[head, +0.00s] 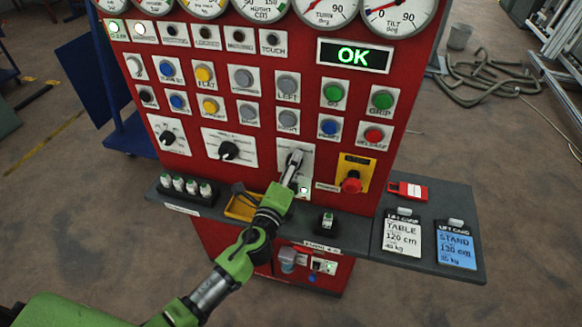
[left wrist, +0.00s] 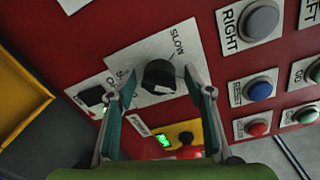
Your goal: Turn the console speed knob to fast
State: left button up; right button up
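The speed knob (left wrist: 160,77) is a black round knob on a white plate (left wrist: 140,52) in the left wrist view. The word SLOW shows at the plate's upper right; another label at the left is partly hidden by a finger. I cannot read the knob's exact setting. My left gripper (left wrist: 158,88) is open, with one finger on each side of the knob and gaps between. I cannot tell how deep the tips reach. In the head view my left gripper (head: 293,163) is at the plate and hides the knob. My right gripper is not in view.
The red console (head: 270,125) carries two more black knobs (head: 229,150) at left, several buttons, a red emergency stop (head: 351,184) close on the right and a lit OK display (head: 353,54). A grey shelf (head: 366,238) with a yellow tray (head: 241,208) and lift cards juts out below.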

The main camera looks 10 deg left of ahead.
pick_arm(q)
jog(key=s, duration=1.2)
jog(key=shift+a+r, duration=0.35)
jog(key=s+a+f+n+g+b, duration=0.1)
jog(key=s+a+f+n+g, duration=0.2)
jog(key=f, duration=0.9)
jog(key=s+a+f+n+g+y+b, duration=0.1)
jog(key=s+f+n+g, duration=0.3)
jog(key=f, duration=0.9)
jog(key=s+a+f+n+g, duration=0.2)
jog(key=s+f, duration=0.3)
jog(key=f, duration=0.7)
jog(key=s+f+n+g, duration=0.2)
jog(key=s+f+n, duration=0.1)
jog(key=s+f, duration=0.4)
jog(key=s+a+f+n+g+b, duration=0.1)
jog(key=s+f+n+g, duration=0.2)
jog(key=s, duration=1.1)
jog(key=s+f+n+g+b, duration=0.1)
jog(key=s+f+n, duration=0.4)
jog(key=s+f, duration=0.5)
jog(key=shift+s+a+f+g, duration=0.15)
jog(key=shift+a+f+g, duration=0.2)
jog(key=shift+g, duration=0.35)
